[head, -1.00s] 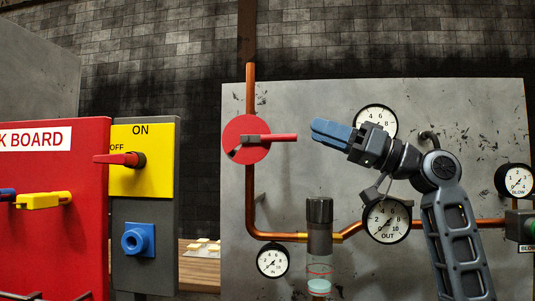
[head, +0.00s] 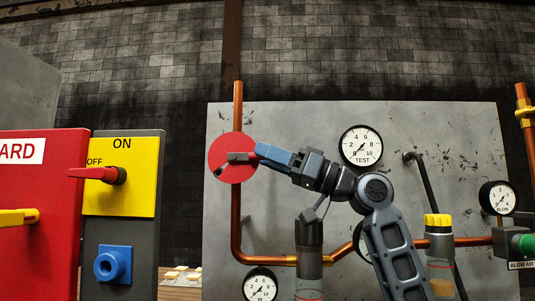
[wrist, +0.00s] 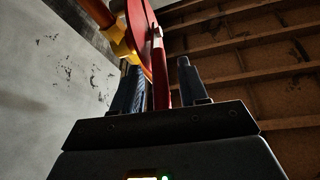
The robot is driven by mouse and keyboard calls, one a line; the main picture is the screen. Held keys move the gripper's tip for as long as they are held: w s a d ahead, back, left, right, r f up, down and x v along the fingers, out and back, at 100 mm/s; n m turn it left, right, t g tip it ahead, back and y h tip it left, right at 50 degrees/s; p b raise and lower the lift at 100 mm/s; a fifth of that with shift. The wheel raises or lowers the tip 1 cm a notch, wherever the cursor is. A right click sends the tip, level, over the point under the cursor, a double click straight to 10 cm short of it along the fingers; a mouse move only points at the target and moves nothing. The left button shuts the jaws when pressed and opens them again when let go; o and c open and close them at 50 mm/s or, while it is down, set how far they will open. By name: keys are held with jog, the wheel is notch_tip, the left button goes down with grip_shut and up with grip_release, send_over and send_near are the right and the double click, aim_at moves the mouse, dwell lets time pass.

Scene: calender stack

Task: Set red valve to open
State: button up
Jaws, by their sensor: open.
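The red valve has a round red disc (head: 231,142) on a copper pipe at the left of the grey panel. Its dark hub (head: 238,157) shows, but most of the red lever is hidden behind my gripper in the head view. My gripper (head: 257,151), with blue fingers, reaches the disc's right edge. In the wrist view the red lever (wrist: 160,88) stands between the two open fingers, closer to the left one. The red disc (wrist: 141,28) is seen edge-on beyond them. I cannot tell whether a finger touches the lever.
A TEST gauge (head: 361,146) is just right of my gripper. A yellow ON/OFF switch plate (head: 131,197) with a red handle and a red board (head: 40,230) stand to the left. A clear cylinder with a dark cap (head: 309,232) is below my arm.

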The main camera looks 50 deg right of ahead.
jog(key=shift+w+a+r, duration=0.1)
jog(key=shift+w+a, duration=0.05)
jog(key=shift+w, duration=0.15)
grip_shut()
dwell(0.5)
